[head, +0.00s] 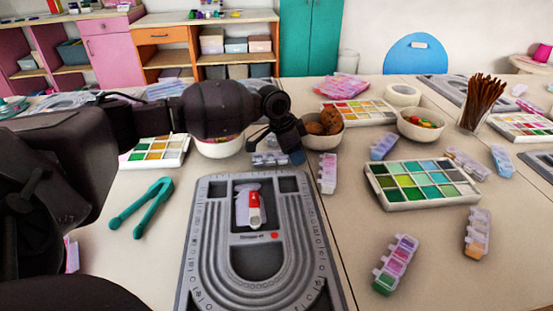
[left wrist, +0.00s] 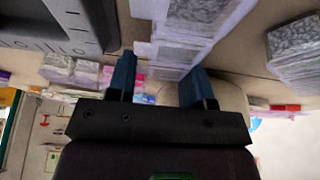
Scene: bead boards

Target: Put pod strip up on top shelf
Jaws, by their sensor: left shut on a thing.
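My left gripper (head: 284,155) reaches in from the left over the table, behind the grey bead board. It is shut on a pod strip (head: 268,159), a row of small clear compartments, partly hidden by the fingers. In the left wrist view the strip (left wrist: 172,52) runs between the two blue fingertips (left wrist: 158,84). I cannot tell whether the strip still touches the table. The low shelf unit (head: 205,19) stands against the back wall, with an open top and shelves below. My right gripper is not in view.
The grey bead board (head: 212,240) lies in front, with teal tweezers (head: 143,206) to its left. A bowl of brown balls (head: 323,142) stands close beside my left gripper. Other pod strips (head: 328,173), a green bead tray (head: 372,184) and a cup of sticks (head: 470,118) occupy the right.

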